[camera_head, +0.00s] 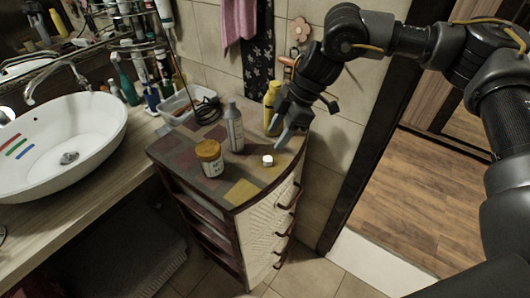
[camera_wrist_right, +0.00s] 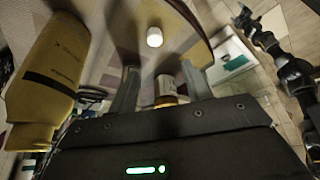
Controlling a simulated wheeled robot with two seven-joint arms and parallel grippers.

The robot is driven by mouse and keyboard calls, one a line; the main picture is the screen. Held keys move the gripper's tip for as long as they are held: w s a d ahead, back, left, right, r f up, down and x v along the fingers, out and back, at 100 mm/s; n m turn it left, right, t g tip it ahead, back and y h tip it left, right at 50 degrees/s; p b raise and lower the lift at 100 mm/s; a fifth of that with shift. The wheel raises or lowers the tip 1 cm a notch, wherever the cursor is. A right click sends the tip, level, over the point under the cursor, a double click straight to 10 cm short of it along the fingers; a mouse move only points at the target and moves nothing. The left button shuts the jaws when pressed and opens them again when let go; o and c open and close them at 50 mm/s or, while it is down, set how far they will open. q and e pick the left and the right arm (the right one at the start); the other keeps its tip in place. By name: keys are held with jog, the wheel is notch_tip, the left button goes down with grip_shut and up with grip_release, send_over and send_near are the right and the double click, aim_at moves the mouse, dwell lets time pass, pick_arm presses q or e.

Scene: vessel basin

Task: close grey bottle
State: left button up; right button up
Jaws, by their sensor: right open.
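The grey bottle (camera_head: 235,130) stands upright on the small cabinet, and no cap shows on its narrow top. A small white cap (camera_head: 267,160) lies apart from it on the cabinet top, in front and to the right. The cap also shows in the right wrist view (camera_wrist_right: 154,36), beyond my fingertips. My right gripper (camera_head: 280,131) is open and empty, pointing down at the cabinet's right side, right of the grey bottle. In the right wrist view its two fingers (camera_wrist_right: 160,82) stand apart. I cannot clearly make out the grey bottle in that view. My left gripper is not in view.
A yellow bottle (camera_head: 271,103) stands close behind my right gripper; it looms at left in the wrist view (camera_wrist_right: 50,75). A jar with an orange-brown lid (camera_head: 209,158) stands left of the cap. A white basket (camera_head: 188,106) and a sink (camera_head: 60,145) are at left.

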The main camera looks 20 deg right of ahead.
jog(key=shift+w+d+r+m+h, duration=0.1)
jog(key=shift+d+r+m+h, duration=0.1)
jog(key=shift+d+r, duration=0.3)
jog(key=shift+w+d+r+m+h, duration=0.1)
jog(key=shift+d+r+m, duration=0.15)
jog(key=shift+d, duration=0.3)
jog(key=shift+f, duration=0.1)
jog(key=b, duration=0.5)
send_near(268, 161)
jog(key=f, duration=0.2)
jog(key=w+f, duration=0.1)
jog(key=shift+a, duration=0.35)
jog(key=shift+a+f, duration=0.15)
jog(key=shift+a, duration=0.05)
jog(key=shift+w, duration=0.1)
jog(key=shift+p, duration=0.3)
